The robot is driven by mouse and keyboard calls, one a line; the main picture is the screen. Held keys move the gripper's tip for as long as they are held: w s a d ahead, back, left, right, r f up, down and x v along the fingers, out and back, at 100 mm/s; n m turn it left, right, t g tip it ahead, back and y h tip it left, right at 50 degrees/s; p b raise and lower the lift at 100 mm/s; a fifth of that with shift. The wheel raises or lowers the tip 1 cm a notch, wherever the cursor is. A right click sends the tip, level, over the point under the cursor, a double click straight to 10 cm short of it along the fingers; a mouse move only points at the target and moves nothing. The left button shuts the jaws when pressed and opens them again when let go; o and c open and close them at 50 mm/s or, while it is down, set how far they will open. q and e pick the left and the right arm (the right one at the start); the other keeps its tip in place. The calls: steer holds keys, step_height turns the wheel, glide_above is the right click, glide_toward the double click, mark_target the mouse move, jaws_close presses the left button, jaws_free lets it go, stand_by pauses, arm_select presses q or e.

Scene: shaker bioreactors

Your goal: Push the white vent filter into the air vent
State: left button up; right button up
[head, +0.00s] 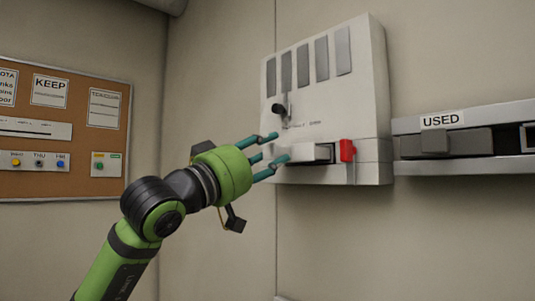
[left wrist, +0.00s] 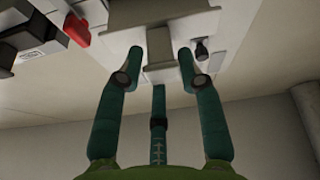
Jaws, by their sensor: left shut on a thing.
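The air vent (head: 365,100) is a white wall unit with several grey slats, a black knob and a dark slot low on its front. The white vent filter (head: 309,152) is a pale block at that slot, its near end sticking out; how deep it sits I cannot tell. My left gripper (head: 278,148) is shut on this near end, its teal fingers pointing at the unit. In the left wrist view the filter (left wrist: 160,43) shows between the two fingertips, its wider part beyond them. My right gripper is not in view.
A red latch (head: 347,150) sits just right of the slot. The black knob (head: 278,108) sticks out above the fingers. A shelf labelled USED (head: 441,120) holds a grey block at the right. A cork board (head: 60,175) hangs at the left.

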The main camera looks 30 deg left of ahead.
arm_select(q)
steer(key=shift+w+d+p, duration=0.3)
steer(key=shift+w+p, duration=0.1)
steer(key=shift+w, duration=0.45)
steer(key=shift+w+d+p, duration=0.3)
steer(key=shift+w+p, duration=0.05)
steer(key=shift+w, duration=0.55)
steer(key=shift+w+d+p, duration=0.3)
steer(key=shift+w+p, duration=0.1)
steer(key=shift+w, duration=0.45)
stand_by(2.7)
steer(key=o, duration=1.2)
steer(key=shift+o, duration=0.2)
steer(key=v, duration=1.2)
steer(key=shift+d, duration=0.1)
